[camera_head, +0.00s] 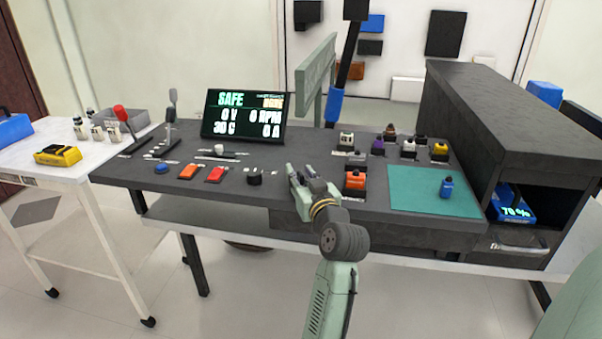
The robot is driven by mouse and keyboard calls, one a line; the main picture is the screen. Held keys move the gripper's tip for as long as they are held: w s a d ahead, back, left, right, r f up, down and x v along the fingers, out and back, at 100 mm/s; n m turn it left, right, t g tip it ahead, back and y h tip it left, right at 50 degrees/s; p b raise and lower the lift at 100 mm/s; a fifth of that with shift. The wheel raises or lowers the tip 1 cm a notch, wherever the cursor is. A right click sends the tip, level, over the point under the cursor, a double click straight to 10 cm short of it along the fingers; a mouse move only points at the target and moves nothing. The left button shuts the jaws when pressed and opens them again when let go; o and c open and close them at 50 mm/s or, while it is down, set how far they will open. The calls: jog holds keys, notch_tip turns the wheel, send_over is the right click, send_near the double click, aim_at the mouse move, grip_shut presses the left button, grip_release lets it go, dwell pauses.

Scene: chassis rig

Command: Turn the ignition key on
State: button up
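A dark control bench (330,157) holds a row of controls. A small black knob-like control (255,178) stands near its front edge, left of my gripper. It may be the ignition switch, but its label and any key are too small to make out. My gripper (301,170) is above the front part of the bench, to the right of that control and apart from it. Its fingers look spread with nothing visible between them. The bench top just behind and under the gripper is partly hidden. A display (243,115) behind the controls reads SAFE, with 0 RPM.
Orange (188,171) and red (215,174) switches and a blue button (162,168) lie to the left. Levers (170,120) rise at the back left. An orange-topped block (355,182) stands close right of my gripper. A teal mat (415,190) holds a blue bottle (446,187).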

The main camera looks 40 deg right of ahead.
jog(key=shift+c, duration=0.6)
grip_shut()
